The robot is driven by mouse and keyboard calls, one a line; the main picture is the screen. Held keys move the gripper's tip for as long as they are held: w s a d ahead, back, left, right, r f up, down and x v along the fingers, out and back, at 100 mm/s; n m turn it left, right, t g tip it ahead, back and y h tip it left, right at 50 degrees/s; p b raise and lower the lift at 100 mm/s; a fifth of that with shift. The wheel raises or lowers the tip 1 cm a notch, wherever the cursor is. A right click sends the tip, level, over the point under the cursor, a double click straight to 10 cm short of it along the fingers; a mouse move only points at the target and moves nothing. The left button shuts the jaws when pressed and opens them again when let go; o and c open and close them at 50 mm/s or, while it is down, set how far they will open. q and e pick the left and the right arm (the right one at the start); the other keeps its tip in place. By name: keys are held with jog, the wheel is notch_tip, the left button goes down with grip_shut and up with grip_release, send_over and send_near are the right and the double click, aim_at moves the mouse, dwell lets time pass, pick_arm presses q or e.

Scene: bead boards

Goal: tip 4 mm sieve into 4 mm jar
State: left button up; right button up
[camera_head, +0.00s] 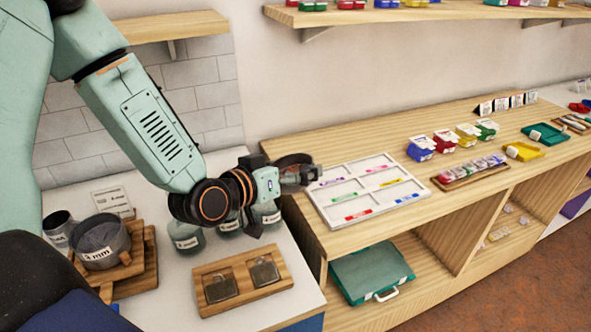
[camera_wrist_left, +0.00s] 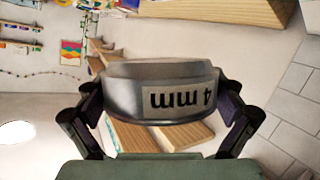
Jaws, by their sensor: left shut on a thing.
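My left gripper (camera_head: 300,172) is shut on the grey metal 4 mm sieve (camera_wrist_left: 160,82). In the left wrist view the sieve sits between both fingers, and its "4 mm" label reads upside down. In the head view the sieve is mostly hidden by the gripper, held near the gap between the two benches. I cannot tell how far it is tilted. Several glass jars with white labels, among them one at the left (camera_head: 188,239), stand on the white counter below my left arm, partly hidden by it. I cannot tell which is the 4 mm jar. My right gripper is not in view.
A 3 mm sieve (camera_head: 102,242) rests on a wooden stand at left, beside a smaller grey tin (camera_head: 58,226). A wooden tray (camera_head: 205,272) with two glass squares lies at the counter front. A white sorting board (camera_head: 330,209) is on the wooden bench (camera_head: 440,200) at right.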

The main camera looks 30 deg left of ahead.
pick_arm(q)
jog(key=shift+a+f+n+b, duration=0.3)
jog(key=shift+a+f+b, duration=0.25)
jog(key=shift+f, duration=0.1)
jog(key=shift+d+f+n+h+b, duration=0.3)
jog(key=shift+d+h+b, duration=0.15)
jog(key=shift+b, duration=0.25)
jog(key=shift+a+f+t+b, duration=0.3)
jog(key=shift+a+f+b, duration=0.1)
jog(key=shift+b, duration=0.15)
jog(key=shift+r+n+t+h+b, duration=0.4)
jog(key=shift+n+b, duration=0.3)
jog(key=shift+n, duration=0.3)
jog(key=shift+a+n+b, duration=0.25)
jog(key=shift+n+b, duration=0.25)
jog(key=shift+b, duration=0.05)
jog(key=shift+s+r+n+t+h+b, duration=0.15)
jog(key=shift+n+t+h+b, duration=0.1)
jog(key=shift+n+t+b, duration=0.45)
jog(key=shift+a+n+b, duration=0.35)
jog(key=shift+n+b, duration=0.15)
jog(key=shift+b, duration=0.05)
jog(key=shift+r, duration=0.15)
